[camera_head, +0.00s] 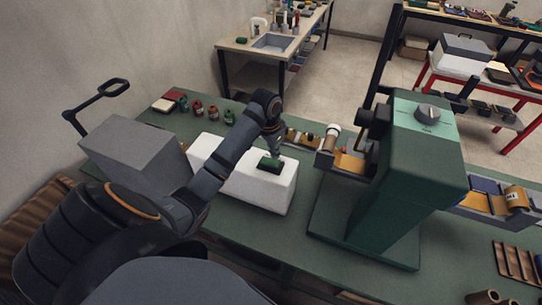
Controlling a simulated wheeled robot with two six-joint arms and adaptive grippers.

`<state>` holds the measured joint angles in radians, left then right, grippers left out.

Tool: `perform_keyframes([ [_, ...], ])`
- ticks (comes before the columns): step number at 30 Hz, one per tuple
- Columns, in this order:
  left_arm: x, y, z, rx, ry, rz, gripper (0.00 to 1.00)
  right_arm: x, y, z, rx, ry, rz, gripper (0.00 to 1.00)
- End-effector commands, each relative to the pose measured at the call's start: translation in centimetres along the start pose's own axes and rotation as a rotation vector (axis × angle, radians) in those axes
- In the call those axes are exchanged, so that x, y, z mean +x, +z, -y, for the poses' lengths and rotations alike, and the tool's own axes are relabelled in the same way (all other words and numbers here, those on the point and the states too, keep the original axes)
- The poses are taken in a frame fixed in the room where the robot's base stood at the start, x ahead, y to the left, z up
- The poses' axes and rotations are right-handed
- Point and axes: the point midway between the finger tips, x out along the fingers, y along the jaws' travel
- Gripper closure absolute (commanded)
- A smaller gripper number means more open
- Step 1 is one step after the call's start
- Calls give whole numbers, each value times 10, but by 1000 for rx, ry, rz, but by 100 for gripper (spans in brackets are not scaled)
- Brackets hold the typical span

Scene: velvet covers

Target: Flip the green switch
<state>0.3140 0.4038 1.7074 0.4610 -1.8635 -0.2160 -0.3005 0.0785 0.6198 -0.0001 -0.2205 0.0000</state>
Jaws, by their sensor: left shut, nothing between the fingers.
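A green switch (268,166) sits on top of a long white box (263,190) on the green workbench. My left arm reaches in from the left across the box. My left gripper (278,155) points down, shut and empty, right at the switch's upper right side. I cannot tell whether its tips touch the switch. The switch's exact tilt is too small to make out. My right gripper is not in view.
A tall green machine with a dial (428,113) stands right of the white box. A grey block (133,152) stands at the left. Small green and red items (197,107) line the back. The green bench top (262,231) is bare in front of the box.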

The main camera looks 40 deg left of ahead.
Motion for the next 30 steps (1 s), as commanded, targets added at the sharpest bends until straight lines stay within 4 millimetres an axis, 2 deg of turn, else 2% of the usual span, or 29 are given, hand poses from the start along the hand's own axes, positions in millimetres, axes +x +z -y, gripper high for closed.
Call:
perform_keyframes([
  [30,10,1,0,0,0,0,100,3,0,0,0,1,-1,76],
])
